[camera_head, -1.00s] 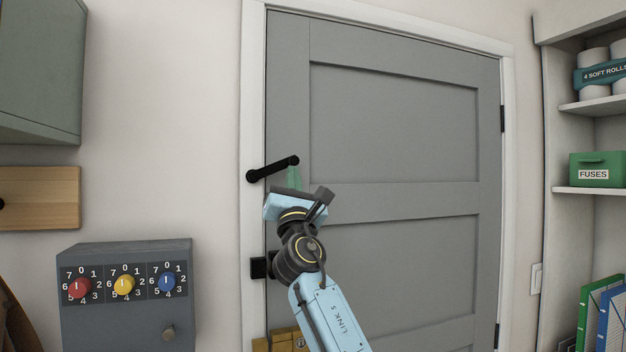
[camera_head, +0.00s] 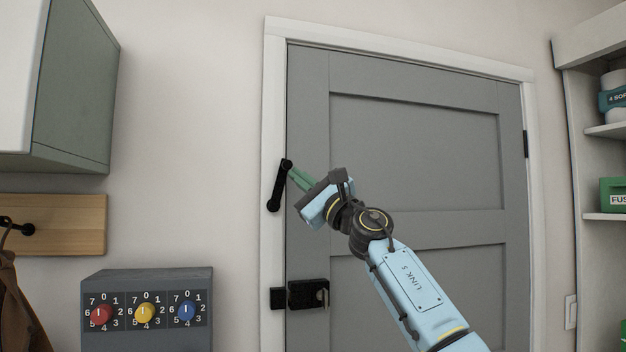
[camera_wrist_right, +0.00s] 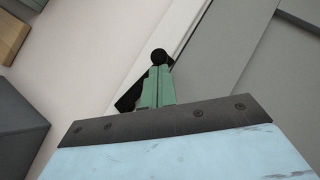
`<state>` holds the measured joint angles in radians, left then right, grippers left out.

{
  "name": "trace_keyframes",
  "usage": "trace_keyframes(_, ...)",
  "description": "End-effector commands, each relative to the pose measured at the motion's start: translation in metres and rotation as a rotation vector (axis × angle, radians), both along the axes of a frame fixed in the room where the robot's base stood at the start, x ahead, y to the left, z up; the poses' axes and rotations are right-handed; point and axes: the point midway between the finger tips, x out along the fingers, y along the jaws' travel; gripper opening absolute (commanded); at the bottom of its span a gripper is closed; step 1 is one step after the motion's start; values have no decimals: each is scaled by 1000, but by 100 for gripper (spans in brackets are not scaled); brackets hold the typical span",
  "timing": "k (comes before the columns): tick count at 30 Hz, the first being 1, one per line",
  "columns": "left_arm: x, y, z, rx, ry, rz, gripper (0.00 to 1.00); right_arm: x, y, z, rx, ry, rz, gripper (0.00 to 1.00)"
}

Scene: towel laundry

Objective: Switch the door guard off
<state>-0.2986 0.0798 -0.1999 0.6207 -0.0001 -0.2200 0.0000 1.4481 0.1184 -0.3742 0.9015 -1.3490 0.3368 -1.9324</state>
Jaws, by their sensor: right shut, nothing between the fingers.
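The door guard is a black swing bar (camera_head: 279,186) at the left edge of the grey door (camera_head: 415,150). Its pivot is at the top, on the door's edge, and the bar hangs down and slightly left over the white frame. My right gripper (camera_head: 293,175) is shut with nothing in it. Its green fingertips are right beside the bar's upper end; I cannot tell if they touch. In the right wrist view the green fingers (camera_wrist_right: 155,88) lie in front of the black bar (camera_wrist_right: 130,97) and hide part of it. My left gripper is not in view.
A black lock (camera_head: 308,294) sits lower on the door. A grey box (camera_head: 145,330) with red, yellow and blue dials stands at lower left. A green-grey cabinet (camera_head: 80,95) hangs above a wooden hook board (camera_head: 75,222). Shelves (camera_head: 600,130) are at right.

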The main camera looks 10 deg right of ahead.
Motion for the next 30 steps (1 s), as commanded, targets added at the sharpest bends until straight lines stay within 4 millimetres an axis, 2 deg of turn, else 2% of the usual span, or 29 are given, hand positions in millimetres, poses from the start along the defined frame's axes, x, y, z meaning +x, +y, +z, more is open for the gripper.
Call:
trace_keyframes(1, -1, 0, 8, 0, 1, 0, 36, 0, 0, 7, -39, -5, -3, 0)
trace_keyframes(7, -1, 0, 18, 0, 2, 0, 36, -1, 8, 9, -157, -13, -3, 0)
trace_keyframes(30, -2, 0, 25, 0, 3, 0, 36, -2, 17, 11, -146, -13, -1, 0)
